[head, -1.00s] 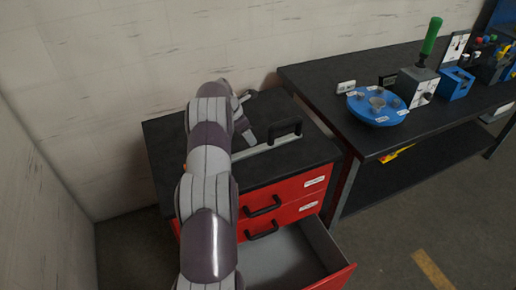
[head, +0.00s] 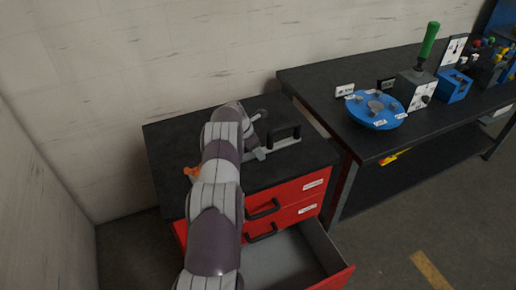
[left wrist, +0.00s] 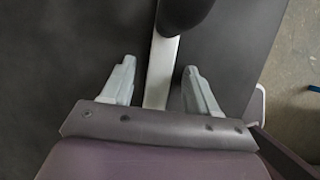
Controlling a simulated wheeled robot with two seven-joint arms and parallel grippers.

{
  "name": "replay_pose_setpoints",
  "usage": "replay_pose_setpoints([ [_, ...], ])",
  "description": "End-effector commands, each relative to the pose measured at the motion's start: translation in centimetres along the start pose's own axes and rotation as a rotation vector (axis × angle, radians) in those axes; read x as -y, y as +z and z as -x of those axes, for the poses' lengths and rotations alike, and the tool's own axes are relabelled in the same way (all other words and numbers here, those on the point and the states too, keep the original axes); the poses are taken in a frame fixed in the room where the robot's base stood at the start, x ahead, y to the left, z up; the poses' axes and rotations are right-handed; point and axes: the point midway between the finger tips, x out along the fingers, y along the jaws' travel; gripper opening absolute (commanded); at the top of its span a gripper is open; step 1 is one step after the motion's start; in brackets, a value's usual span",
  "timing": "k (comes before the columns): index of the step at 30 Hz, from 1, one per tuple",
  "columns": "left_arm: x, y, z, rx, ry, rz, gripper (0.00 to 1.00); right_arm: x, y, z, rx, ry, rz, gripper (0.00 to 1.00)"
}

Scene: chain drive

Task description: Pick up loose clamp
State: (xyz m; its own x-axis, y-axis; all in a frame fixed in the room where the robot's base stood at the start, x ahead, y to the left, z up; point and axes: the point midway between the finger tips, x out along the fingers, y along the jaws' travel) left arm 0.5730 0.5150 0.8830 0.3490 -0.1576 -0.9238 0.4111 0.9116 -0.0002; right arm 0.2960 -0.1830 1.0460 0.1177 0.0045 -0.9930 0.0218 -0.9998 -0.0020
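The loose clamp appears to be the pale grey bar with a black upright end (head: 285,134) on the black top of the red drawer cabinet. My left gripper (head: 260,135) is open beside that black end. In the left wrist view, the bar (left wrist: 161,65) lies between the two spread fingers of my left gripper (left wrist: 158,82), with gaps on both sides. The black end (left wrist: 184,12) is at the upper edge there. My left arm hides the rest of the bar. An orange piece (head: 192,173) shows left of the arm; I cannot tell whether it joins the bar. My right gripper is not in view.
The red cabinet (head: 290,192) has its lower drawer (head: 328,256) pulled out. A black workbench (head: 330,90) stands to the right, with a blue round tray (head: 372,121), a grey block with a green handle (head: 428,42) and blue holders. A wall is behind.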

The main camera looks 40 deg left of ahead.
Motion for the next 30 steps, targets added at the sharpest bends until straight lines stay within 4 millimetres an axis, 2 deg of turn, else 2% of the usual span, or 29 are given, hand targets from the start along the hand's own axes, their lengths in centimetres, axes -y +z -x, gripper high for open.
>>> replay_pose_setpoints([
  [1, 0.0, 0.0, 0.0, 0.0, 0.0, 0.0, 0.43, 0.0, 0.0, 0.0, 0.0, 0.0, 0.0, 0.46],
  [5, 0.0, 0.0, 0.0, 0.0, 0.0, 0.0, 0.01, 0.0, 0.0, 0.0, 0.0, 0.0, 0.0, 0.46],
  [17, -0.1, 0.2, 0.5, 0.001, 0.003, -0.001, 0.0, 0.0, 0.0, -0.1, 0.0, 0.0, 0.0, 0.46],
  [23, -0.1, 1.5, 3.4, 0.003, 0.005, -0.002, 0.0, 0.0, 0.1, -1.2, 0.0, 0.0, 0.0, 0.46],
  [30, 3.0, 6.5, 4.9, 0.002, 0.002, -0.005, 0.0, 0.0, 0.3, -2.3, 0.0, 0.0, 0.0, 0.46],
])
